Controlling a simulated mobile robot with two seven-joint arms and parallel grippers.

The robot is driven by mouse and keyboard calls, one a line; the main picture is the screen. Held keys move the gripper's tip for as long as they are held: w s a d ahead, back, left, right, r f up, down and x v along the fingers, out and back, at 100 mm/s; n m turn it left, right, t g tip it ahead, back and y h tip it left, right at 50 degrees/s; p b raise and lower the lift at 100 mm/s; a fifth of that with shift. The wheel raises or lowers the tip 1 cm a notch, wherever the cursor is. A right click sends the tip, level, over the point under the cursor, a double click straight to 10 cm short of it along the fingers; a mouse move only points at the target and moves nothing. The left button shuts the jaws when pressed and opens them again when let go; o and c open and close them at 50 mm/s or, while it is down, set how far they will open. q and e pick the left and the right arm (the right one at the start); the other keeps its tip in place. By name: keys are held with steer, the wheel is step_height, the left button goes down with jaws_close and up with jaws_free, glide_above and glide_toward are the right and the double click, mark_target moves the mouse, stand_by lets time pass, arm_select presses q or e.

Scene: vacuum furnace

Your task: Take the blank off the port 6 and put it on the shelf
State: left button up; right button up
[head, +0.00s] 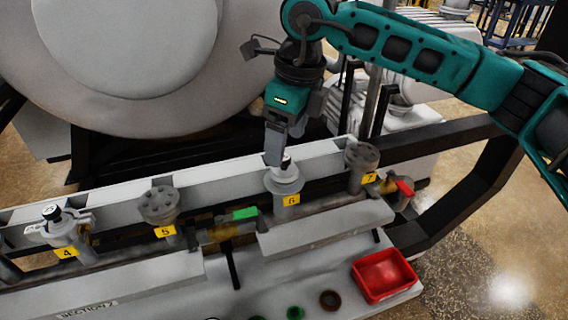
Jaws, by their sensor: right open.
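Port 6, marked by a yellow label (291,200), stands upright on the rail right of centre. The blank (285,181) is a pale round cap with a small knob, seated on top of it. My right gripper (276,158) points down from above, directly at the blank's knob. Its jaws are open, and one finger hides part of the knob. I cannot tell whether the fingers touch it. The grey shelf (318,287) runs along the bottom in front of the ports. My left gripper is not in view.
Port 5 (158,205) and port 7 (361,160) carry bolted flanges; port 4 (66,229) has a clamped fitting. A red bin (384,275) and several rings (329,299) sit on the shelf.

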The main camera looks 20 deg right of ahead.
mark_target(285, 157)
steer(key=f, duration=0.5)
steer(key=shift+w+a+p, duration=0.1)
steer(key=shift+w+p, duration=0.2)
steer(key=shift+w, duration=0.05)
steer(key=shift+c, duration=0.2)
steer(key=c, duration=1.2)
